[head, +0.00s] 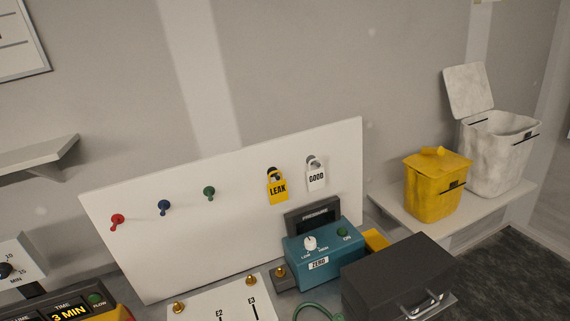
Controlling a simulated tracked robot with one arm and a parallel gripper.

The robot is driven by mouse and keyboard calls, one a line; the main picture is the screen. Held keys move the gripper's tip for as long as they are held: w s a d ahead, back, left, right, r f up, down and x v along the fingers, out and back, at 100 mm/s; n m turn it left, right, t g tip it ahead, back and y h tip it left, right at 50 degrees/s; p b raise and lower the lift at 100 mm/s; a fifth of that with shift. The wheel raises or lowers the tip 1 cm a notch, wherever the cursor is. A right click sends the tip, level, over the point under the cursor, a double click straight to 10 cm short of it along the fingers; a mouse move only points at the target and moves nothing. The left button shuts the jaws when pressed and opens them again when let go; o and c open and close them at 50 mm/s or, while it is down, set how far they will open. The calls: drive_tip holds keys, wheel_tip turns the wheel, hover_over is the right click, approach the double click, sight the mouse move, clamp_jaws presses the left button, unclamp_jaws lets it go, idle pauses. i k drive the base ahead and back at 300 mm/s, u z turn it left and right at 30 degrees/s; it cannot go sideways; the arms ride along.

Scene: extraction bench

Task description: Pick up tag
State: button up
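Two tags hang on the upright white board. The yellow tag (277,190) reads LEAK. The white tag (316,179) to its right reads GOOD. Each hangs by its top loop from a peg, and the pegs are mostly hidden behind the loops. My gripper does not show in the head view, so I cannot see its fingers or anything in them.
The white board (150,250) also carries red (117,220), blue (164,207) and green (209,192) pegs. A teal pressure box (325,245) and a dark case (395,275) stand before it. Yellow (432,190) and white (495,160) bins stand right.

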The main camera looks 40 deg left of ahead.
sight(315, 177)
drive_tip(key=u, duration=0.55)
drive_tip(key=i, duration=0.95)
drive_tip(key=u, duration=0.9)
drive_tip(key=i, duration=0.3)
drive_tip(key=u, duration=0.2)
drive_tip(key=k, duration=0.9)
drive_tip(key=u, duration=0.15)
drive_tip(key=i, duration=0.9)
drive_tip(key=z, duration=0.05)
